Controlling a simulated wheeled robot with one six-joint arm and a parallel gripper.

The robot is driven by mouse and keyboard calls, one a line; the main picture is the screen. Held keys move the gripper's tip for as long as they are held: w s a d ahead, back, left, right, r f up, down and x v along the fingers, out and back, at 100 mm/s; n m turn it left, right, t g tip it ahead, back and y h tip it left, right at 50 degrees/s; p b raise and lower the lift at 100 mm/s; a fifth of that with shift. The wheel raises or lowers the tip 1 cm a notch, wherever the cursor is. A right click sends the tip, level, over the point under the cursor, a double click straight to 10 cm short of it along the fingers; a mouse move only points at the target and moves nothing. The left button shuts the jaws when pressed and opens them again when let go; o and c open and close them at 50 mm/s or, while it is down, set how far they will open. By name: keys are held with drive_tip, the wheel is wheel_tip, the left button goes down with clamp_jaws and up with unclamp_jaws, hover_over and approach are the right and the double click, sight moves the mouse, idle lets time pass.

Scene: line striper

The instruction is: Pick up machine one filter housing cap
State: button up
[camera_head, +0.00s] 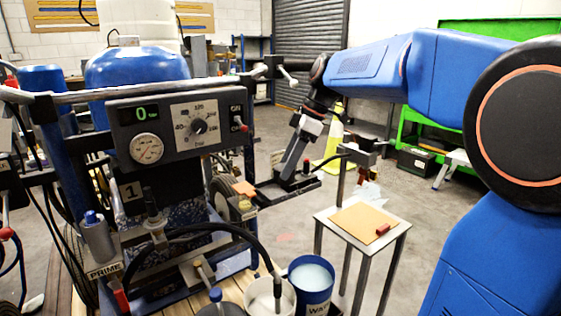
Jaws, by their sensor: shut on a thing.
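Machine one (185,130) stands at the left, with a gauge panel and a "1" plate. My arm reaches in from the right and bends down beside the machine's right side. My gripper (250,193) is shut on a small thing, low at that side. A small orange-tan piece (243,188) shows at the jaws, but I cannot tell whether it is the held thing or part of the gripper. I cannot clearly make out the filter housing cap. A grey cylinder with a blue top (95,235) stands upright at the machine's front left, apart from my gripper.
A small metal stand (325,217) with a tan top and a red block (383,229) is right of the machine. A blue water bucket (311,284) and a white bucket (270,297) stand in front. A black hose arches before the machine. Open floor lies behind the stand.

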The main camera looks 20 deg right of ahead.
drive_tip(key=s+d, duration=0.2)
drive_tip(key=s, duration=0.5)
drive_tip(key=s+d, duration=0.2)
drive_tip(key=s, duration=0.5)
drive_tip(key=shift+d, duration=0.25)
drive_tip(key=shift+s, duration=0.1)
